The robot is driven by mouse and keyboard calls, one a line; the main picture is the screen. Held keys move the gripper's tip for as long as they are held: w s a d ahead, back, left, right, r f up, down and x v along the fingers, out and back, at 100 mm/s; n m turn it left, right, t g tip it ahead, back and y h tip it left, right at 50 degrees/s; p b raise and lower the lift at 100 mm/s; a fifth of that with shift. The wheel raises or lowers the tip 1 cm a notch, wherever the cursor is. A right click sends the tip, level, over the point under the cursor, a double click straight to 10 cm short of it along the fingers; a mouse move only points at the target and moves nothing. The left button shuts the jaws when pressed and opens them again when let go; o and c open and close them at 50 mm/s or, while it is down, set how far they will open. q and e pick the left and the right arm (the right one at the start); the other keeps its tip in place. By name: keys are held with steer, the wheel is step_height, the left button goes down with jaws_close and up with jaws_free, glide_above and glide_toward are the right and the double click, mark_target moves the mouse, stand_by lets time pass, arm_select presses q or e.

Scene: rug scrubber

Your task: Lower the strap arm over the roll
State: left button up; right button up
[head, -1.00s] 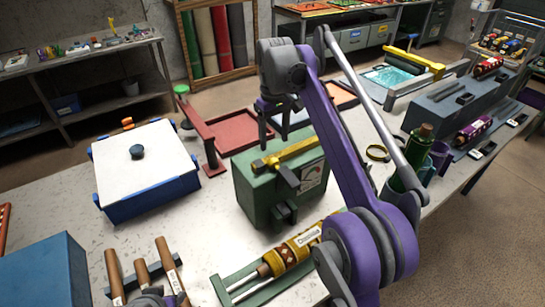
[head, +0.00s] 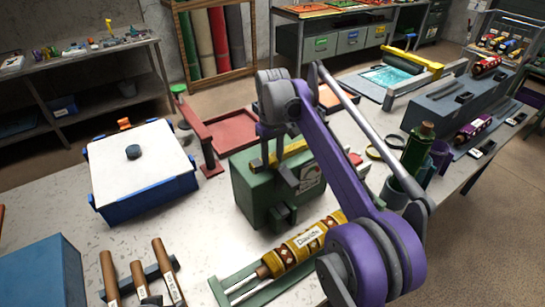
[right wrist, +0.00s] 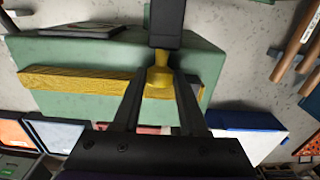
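The roll (head: 300,248), yellow and brown with a white label, lies in a green cradle (head: 232,289) in front of a green machine (head: 253,195). A yellow bar (head: 291,155), which I take for the strap arm, lies along the machine's top; it also shows in the right wrist view (right wrist: 80,81). My right gripper (head: 273,160) is lowered at the bar. In the right wrist view its fingers (right wrist: 163,82) straddle a yellow knob (right wrist: 160,73) below a dark block (right wrist: 165,22). They look apart; contact is unclear. My left gripper is out of view.
A blue box with a white lid (head: 140,170) stands left of the machine. Wooden-handled tools (head: 140,270) are at the front left. A green bottle (head: 418,148) stands at right.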

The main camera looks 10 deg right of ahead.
jaws_close()
stand_by(1.1)
